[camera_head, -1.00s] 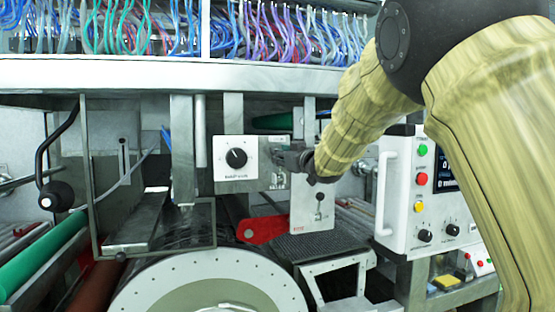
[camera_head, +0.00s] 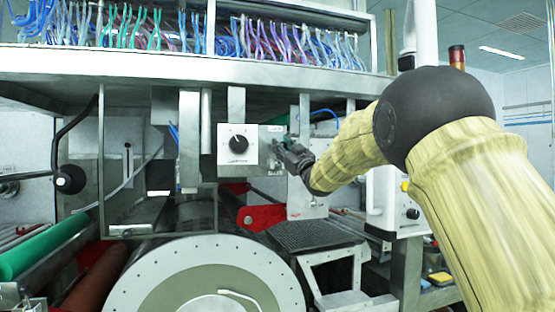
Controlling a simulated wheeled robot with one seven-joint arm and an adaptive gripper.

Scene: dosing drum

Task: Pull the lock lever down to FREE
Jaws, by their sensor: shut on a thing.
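My gripper (camera_head: 282,148) is in front of the grey metal bracket plate (camera_head: 266,143) to the right of the dial. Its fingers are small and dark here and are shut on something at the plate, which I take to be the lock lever. The lever itself is hidden by the fingers, so its angle and any FREE mark cannot be read. My arm comes in from the right.
A white dial box (camera_head: 237,144) with a black knob is close left of the gripper. A red bar (camera_head: 262,217) lies below. The large drum (camera_head: 205,280) fills the lower middle. A cable-filled shelf (camera_head: 150,68) runs above. A white control box (camera_head: 398,205) is partly behind my arm.

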